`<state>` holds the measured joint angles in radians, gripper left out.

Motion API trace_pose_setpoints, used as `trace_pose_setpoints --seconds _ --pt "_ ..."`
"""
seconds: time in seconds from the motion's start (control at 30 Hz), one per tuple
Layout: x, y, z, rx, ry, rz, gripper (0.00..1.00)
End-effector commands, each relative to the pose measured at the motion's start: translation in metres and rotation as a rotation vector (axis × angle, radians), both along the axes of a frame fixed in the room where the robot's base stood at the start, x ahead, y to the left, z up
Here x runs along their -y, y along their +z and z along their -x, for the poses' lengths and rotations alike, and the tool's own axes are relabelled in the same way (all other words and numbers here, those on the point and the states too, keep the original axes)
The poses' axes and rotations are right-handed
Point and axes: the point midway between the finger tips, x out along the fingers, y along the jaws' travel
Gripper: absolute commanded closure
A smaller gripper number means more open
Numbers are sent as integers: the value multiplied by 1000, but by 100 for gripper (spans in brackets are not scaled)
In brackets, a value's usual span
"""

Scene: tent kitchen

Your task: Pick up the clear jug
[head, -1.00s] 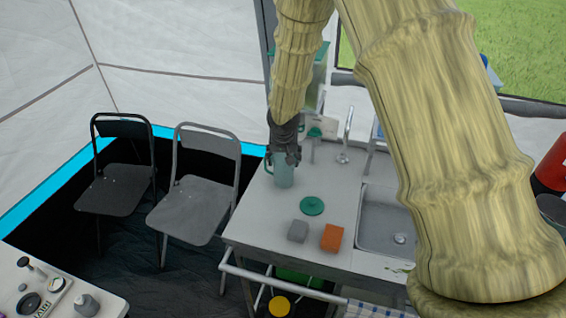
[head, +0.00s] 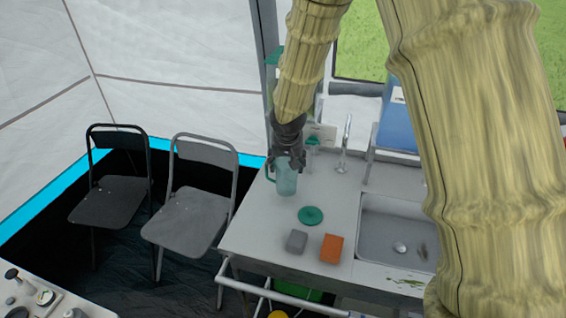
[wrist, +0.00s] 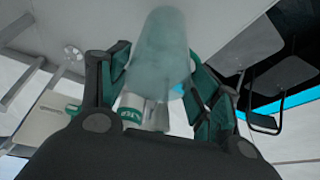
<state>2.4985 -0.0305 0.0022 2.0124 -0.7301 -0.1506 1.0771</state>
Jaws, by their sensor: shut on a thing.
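The clear jug (head: 286,181) is a bluish see-through vessel with a teal handle on its left. It is upright at the back left of the counter (head: 262,232). My gripper (head: 288,163) comes down from above and is shut on the jug's upper part. In the wrist view, the fingers (wrist: 162,92) lie on either side of the jug (wrist: 160,42). I cannot tell whether the jug's base touches the counter.
A green disc (head: 311,216), a grey block (head: 297,241) and an orange block (head: 332,248) lie in front of the jug. A sink (head: 393,232) with a tap (head: 345,145) is to the right. Folding chairs (head: 190,210) stand left of the counter.

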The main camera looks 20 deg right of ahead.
Motion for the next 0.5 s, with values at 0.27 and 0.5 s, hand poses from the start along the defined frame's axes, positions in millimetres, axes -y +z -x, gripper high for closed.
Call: trace_pose_setpoints --seconds 0.27,0.5 --pt "6 2 29 2 0 1 81" --pt "11 4 55 1 0 1 81"
